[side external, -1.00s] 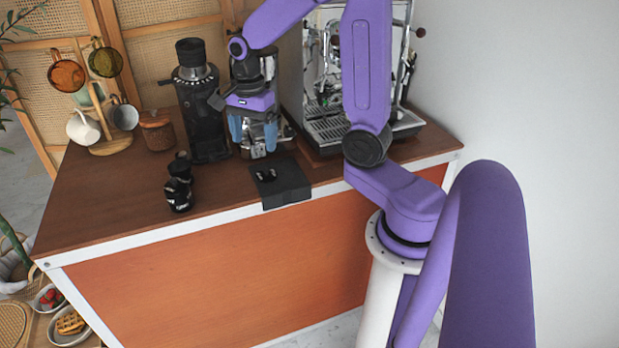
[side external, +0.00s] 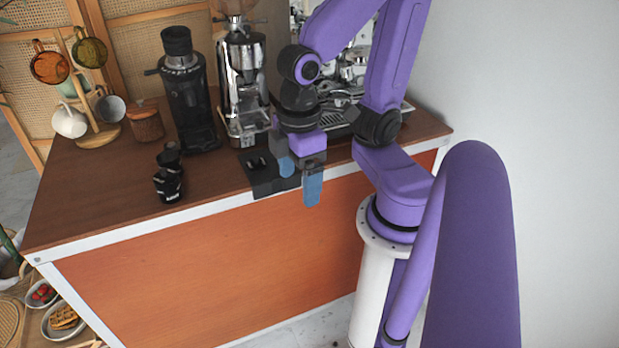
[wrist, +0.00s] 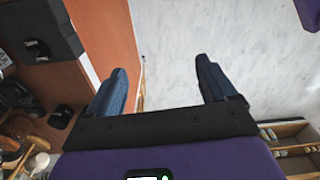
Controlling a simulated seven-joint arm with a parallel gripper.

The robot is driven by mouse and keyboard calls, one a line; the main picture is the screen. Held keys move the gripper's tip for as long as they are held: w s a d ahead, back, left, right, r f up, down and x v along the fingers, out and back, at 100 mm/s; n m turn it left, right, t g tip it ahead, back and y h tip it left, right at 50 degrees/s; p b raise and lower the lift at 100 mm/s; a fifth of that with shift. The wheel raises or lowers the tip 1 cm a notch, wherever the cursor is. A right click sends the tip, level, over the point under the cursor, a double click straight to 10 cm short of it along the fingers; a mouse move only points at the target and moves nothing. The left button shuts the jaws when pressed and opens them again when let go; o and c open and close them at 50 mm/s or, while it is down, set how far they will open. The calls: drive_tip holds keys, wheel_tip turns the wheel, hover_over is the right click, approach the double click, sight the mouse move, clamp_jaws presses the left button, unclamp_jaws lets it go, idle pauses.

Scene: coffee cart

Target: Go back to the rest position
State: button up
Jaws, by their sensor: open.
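My gripper (side external: 299,181) is open and empty, its two blue fingers spread apart and pointing down. In the side external view it hangs by the front edge of the cart, in front of and overlapping the right part of the black block (side external: 262,185). In the wrist view the two fingers of my gripper (wrist: 164,92) frame bare floor and part of the cart's orange front, with nothing between them. The black block also shows at the upper left of the wrist view (wrist: 60,32).
The brown cart top (side external: 85,200) holds a black grinder (side external: 188,105), a silver grinder (side external: 243,85), an espresso machine (side external: 350,75), stacked black items (side external: 169,177), a wooden-lidded jar (side external: 145,122) and a mug rack (side external: 95,135). The floor in front (wrist: 185,40) looks clear.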

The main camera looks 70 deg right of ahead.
drive_tip(key=s+n, duration=0.2)
drive_tip(key=shift+n, duration=0.3)
idle(1.1)
